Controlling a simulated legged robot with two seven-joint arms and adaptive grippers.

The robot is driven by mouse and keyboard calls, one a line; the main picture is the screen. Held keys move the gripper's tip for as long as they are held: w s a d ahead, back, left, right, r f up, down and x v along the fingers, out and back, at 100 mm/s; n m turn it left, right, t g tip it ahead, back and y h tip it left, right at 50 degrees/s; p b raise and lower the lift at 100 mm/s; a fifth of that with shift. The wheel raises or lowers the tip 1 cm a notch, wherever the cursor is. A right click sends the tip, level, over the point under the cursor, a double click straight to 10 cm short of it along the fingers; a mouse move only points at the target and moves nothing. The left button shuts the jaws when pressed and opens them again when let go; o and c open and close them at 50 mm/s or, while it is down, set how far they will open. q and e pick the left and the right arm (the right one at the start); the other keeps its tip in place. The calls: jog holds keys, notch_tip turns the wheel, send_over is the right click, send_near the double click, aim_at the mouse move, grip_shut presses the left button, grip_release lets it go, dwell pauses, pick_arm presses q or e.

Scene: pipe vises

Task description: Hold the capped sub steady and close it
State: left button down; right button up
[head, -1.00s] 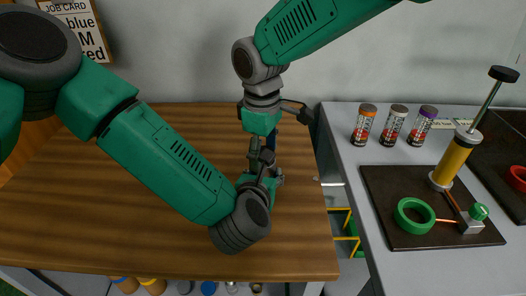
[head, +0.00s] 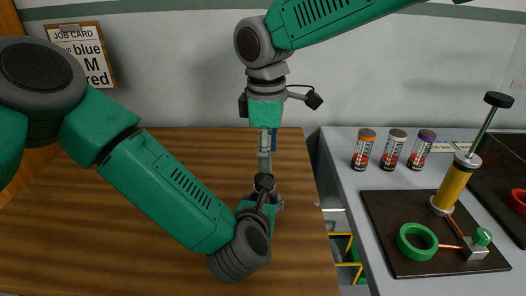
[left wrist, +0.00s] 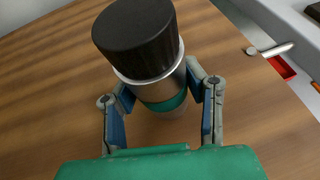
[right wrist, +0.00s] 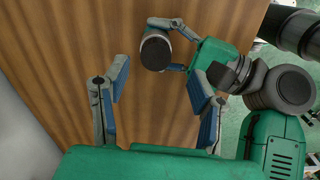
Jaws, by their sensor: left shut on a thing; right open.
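My left gripper (head: 264,186) is shut on the capped sub, low over the wooden table. In the left wrist view its fingers (left wrist: 163,103) clasp the silver body of the sub (left wrist: 152,88), which has a teal band and a wide black cap (left wrist: 135,40) on top. My right gripper (head: 267,150) is above the left one in the head view, with its fingers pointing down. In the right wrist view its fingers (right wrist: 160,88) are open and empty. There the black cap (right wrist: 154,52) shows beyond the fingers, apart from them. The sub is mostly hidden in the head view.
The wooden table (head: 150,255) is clear around the grippers. To the right, a grey bench carries three small canisters (head: 392,149) and a dark mat (head: 390,265) with a green ring (head: 416,242) and a yellow pump (head: 454,187). A job card (head: 84,58) hangs on the wall.

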pick_arm(q)
jog(key=shift+w+d, duration=0.1)
pick_arm(e)
jog(key=n, duration=0.4)
jog(key=shift+w+a+r, duration=0.15)
jog(key=shift+r, duration=0.05)
jog(key=shift+w+a+r+n, duration=0.1)
jog(key=shift+a+n, duration=0.05)
jog(key=shift+n, duration=0.45)
jog(key=shift+w+a+n, duration=0.1)
jog(key=shift+n, duration=0.5)
notch_tip(320, 180, down, 8)
jog(key=shift+d+f, duration=0.1)
